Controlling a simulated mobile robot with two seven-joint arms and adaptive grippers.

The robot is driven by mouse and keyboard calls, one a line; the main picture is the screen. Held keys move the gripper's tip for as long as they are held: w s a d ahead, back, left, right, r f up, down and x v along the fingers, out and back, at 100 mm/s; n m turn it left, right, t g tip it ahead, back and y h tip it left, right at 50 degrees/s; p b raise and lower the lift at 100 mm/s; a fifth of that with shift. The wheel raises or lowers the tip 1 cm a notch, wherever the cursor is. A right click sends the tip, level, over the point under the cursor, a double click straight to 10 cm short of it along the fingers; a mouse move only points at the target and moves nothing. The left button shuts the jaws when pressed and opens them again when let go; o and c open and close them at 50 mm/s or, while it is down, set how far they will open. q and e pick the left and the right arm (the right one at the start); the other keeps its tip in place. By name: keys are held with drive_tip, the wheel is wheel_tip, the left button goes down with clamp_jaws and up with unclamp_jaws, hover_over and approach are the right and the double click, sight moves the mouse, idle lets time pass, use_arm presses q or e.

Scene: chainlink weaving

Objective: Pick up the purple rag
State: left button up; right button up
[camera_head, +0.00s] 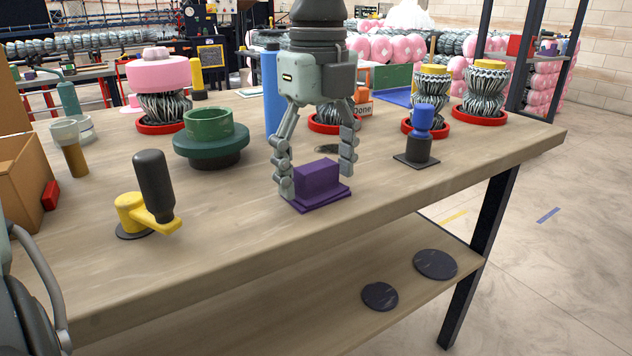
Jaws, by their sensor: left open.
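The purple rag (318,183) sits on the wooden table near its front edge, as a folded block on a flatter purple layer. My left gripper (317,178) points down over the rag, with its fingers spread to either side of it. The left finger reaches down beside the rag's left side, and the right finger hangs at its upper right. Whether the fingers touch the rag I cannot tell. My right gripper is not in view.
A yellow tool with a black handle (154,187) stands left on the wooden table (230,225). A green round piece (209,135) is behind it. A blue-topped stand (421,120) is right of the rag. A tall blue cylinder (271,90) stands behind the gripper. The table's front edge is close.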

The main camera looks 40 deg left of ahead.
sight(318, 167)
use_arm(q)
drive_tip(key=shift+c, duration=0.6)
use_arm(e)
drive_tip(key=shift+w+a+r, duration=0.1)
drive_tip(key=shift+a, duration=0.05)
use_arm(q)
drive_tip(key=shift+c, duration=1.2)
drive_tip(key=c, duration=0.9)
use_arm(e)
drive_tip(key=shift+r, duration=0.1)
use_arm(q)
drive_tip(key=shift+r, duration=0.15)
drive_tip(key=shift+r, duration=0.2)
wheel_tip(318, 167, up, 8)
drive_tip(key=shift+r, duration=0.25)
wheel_tip(318, 167, up, 9)
drive_tip(key=shift+f+p, duration=0.1)
drive_tip(key=shift+p, duration=0.45)
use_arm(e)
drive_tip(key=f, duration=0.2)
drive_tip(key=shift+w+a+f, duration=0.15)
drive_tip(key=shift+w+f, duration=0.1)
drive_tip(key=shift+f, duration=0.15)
